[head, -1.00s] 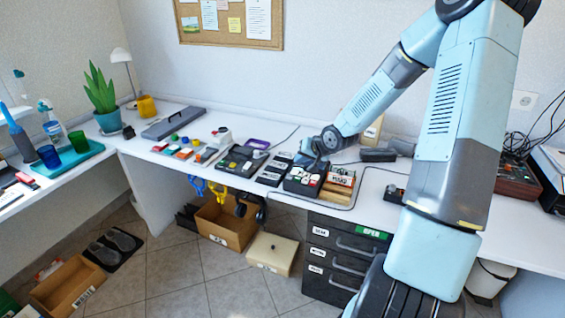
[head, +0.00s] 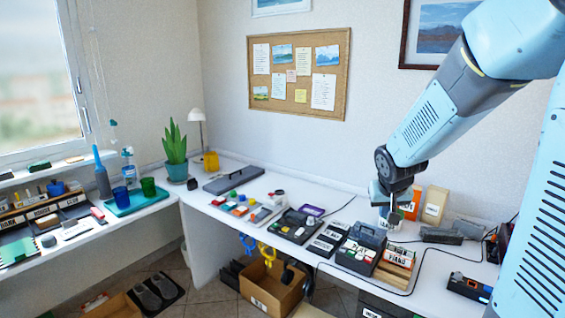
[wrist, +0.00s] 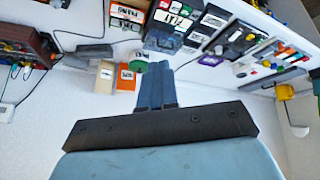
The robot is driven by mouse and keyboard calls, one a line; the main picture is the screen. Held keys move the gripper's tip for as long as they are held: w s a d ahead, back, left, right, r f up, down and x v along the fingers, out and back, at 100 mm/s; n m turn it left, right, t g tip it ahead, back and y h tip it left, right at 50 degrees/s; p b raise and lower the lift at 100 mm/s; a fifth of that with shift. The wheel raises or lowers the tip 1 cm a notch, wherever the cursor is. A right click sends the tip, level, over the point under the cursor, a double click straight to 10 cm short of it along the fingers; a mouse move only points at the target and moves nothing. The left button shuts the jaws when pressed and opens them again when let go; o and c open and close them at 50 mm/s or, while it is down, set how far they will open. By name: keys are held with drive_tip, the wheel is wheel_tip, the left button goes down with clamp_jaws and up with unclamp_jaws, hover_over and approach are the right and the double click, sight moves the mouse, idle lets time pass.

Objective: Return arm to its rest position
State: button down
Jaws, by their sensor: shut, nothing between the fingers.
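My arm comes in from the upper right in the head view, and my gripper (head: 386,218) hangs at its end above the back of the worktable, behind the dark box marked PLAY (head: 357,254). In the wrist view my gripper (wrist: 156,66) shows as two blue-grey fingers close together, with nothing held between them. A round green-and-white item (wrist: 138,64) appears beside the fingertips there. I cannot tell whether they touch. The PLAY box also shows in the wrist view (wrist: 174,20), beyond the fingertips.
A wooden rack of labelled cases (head: 395,268) stands right of the PLAY box. Orange (head: 412,204) and cream (head: 435,206) boxes stand by the wall near my gripper. A black cable runs across the table. The space above the table's left part is clear.

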drive_tip(key=s+a+r, duration=0.1)
drive_tip(key=s+r, duration=0.3)
drive_tip(key=s, duration=0.3)
drive_tip(key=s+a+r+y, duration=0.1)
drive_tip(key=s+r, duration=0.3)
drive_tip(key=s, duration=0.4)
drive_tip(key=s+a+r+n, duration=0.1)
drive_tip(key=s+r, duration=0.2)
drive_tip(key=s, duration=0.4)
drive_tip(key=shift+s+a+r+y, duration=0.3)
drive_tip(key=shift+s+r+y, duration=0.1)
